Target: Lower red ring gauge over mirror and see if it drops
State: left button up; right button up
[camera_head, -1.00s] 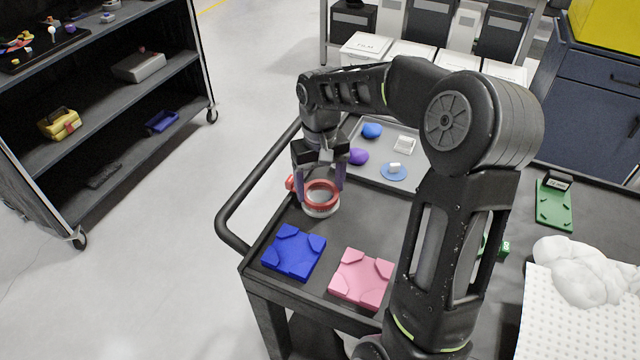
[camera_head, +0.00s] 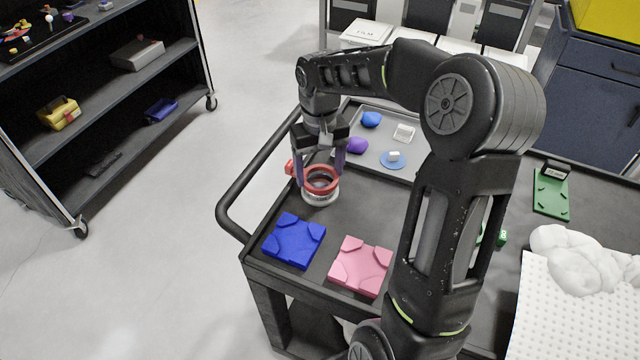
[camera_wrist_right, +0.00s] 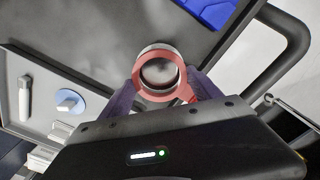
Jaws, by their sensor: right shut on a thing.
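My right gripper (camera_head: 320,168) is shut on the red ring gauge (camera_head: 333,188), with its purple fingers on either side of the ring. The ring sits at the top of the round mirror piece (camera_head: 321,200), whose pale rim shows below it on the dark cart. In the right wrist view the ring (camera_wrist_right: 179,75) is seen from above, with a dark round face inside it. The mirror's grey rim (camera_wrist_right: 157,47) shows past one edge, so the two look slightly offset in this view. I cannot tell whether the ring touches the mirror or is around it. My left gripper is not in view.
A blue block (camera_head: 294,241) and a pink block (camera_head: 360,266) lie on the cart in front. A grey tray (camera_head: 372,172) with small items is behind. The cart's black handrail (camera_head: 232,195) curves along the left. Shelves (camera_head: 110,110) stand farther left.

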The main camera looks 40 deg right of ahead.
aim_at(319, 184)
jog(key=shift+r+p, duration=1.3)
jog(key=shift+r, duration=0.6)
jog(key=shift+a, duration=0.1)
